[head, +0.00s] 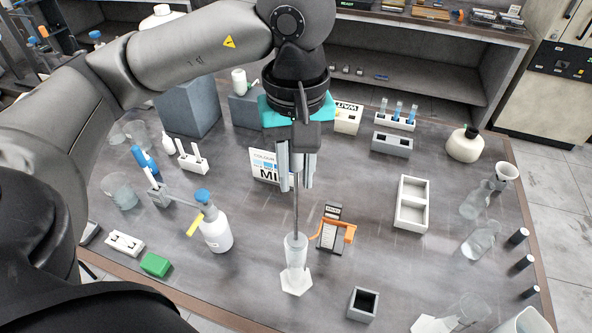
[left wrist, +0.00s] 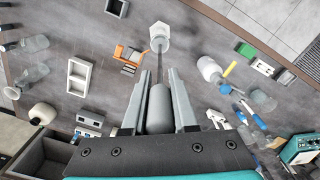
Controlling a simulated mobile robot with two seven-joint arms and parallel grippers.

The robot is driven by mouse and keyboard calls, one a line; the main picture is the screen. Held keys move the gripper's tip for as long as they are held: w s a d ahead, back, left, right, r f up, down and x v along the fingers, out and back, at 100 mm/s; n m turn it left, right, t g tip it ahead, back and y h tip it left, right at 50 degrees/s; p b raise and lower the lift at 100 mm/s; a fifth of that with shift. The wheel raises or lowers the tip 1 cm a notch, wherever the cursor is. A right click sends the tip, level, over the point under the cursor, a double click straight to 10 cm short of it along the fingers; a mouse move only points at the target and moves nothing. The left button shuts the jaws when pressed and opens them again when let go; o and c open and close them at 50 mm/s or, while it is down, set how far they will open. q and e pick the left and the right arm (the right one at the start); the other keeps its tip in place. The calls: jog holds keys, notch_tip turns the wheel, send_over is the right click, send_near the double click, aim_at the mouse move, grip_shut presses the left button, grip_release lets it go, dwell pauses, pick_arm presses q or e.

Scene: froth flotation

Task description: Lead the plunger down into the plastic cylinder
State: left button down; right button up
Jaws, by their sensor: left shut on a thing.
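My left gripper (head: 296,187) points down over the middle of the table, shut on the plunger. The plunger's thin grey rod (head: 295,213) hangs upright below the fingers. In the left wrist view, its thick grey handle (left wrist: 160,110) sits between the two fingers. The clear plastic cylinder (head: 295,252) stands upright on a white hexagonal foot (head: 297,283) straight below. The rod's lower end meets the cylinder's mouth in the head view; how far inside it is, I cannot tell. The foot also shows in the left wrist view (left wrist: 160,32). My right gripper is not in view.
An orange-and-grey stand (head: 333,231) is close on the cylinder's right. A white wash bottle with blue cap (head: 216,233) stands to the left. A dark-topped small box (head: 363,304) is at front right, and a white two-compartment tray (head: 412,204) farther right.

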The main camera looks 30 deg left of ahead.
pick_arm(q)
jog(key=shift+f+b, duration=1.05)
jog(key=shift+b, duration=0.3)
dwell(0.9)
jog(key=shift+f+b, duration=3.65)
jog(key=shift+b, duration=0.45)
